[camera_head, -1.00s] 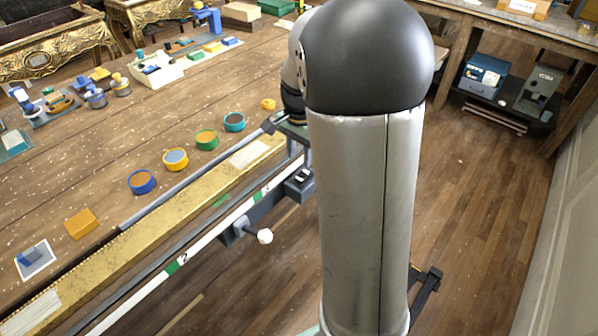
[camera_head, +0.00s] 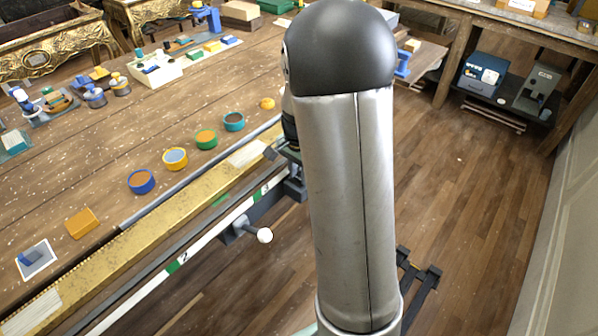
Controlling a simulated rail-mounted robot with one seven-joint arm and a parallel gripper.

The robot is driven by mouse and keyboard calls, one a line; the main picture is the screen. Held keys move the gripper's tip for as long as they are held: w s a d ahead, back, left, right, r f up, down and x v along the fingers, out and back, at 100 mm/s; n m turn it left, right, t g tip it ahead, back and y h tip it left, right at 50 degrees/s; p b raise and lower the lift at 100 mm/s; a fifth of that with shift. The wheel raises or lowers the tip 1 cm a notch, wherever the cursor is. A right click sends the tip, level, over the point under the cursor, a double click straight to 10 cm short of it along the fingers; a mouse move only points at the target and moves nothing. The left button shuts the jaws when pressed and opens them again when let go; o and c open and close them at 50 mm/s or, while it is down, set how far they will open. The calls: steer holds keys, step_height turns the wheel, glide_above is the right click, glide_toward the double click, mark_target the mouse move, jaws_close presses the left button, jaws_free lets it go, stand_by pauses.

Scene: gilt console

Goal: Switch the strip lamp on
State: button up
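I cannot pick out the strip lamp with certainty, nor any lit lamp or switch. A long slim grey bar (camera_head: 195,183) runs along the table's near edge, beside the gilt front; I cannot tell whether it is the lamp. My own large arm link, silver with a black domed top, fills the middle of the view and hides part of the table edge behind it. My gripper cannot be made out; a small dark part of the arm shows at the link's left side, by the table edge.
Several round coloured pots, including a blue one (camera_head: 142,181), stand in a row on the wooden table (camera_head: 90,150). An orange block (camera_head: 82,223) lies nearer. A white-knobbed lever (camera_head: 264,235) projects below the edge. Blue (camera_head: 482,76) and grey (camera_head: 537,88) machines sit on a right-hand shelf.

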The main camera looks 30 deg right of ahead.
steer(key=shift+w+d+r+g+y+p, duration=0.15)
steer(key=shift+d+g+y+p, duration=0.25)
steer(key=shift+y+p, duration=0.45)
steer(key=shift+d+g+y, duration=0.1)
steer(key=shift+g+y, duration=0.4)
steer(key=shift+y, duration=0.75)
steer(key=o, duration=0.7)
steer(key=shift+w+r, duration=0.1)
steer(key=shift+r, duration=0.05)
steer(key=b+v, duration=0.1)
steer(key=v, duration=1.6)
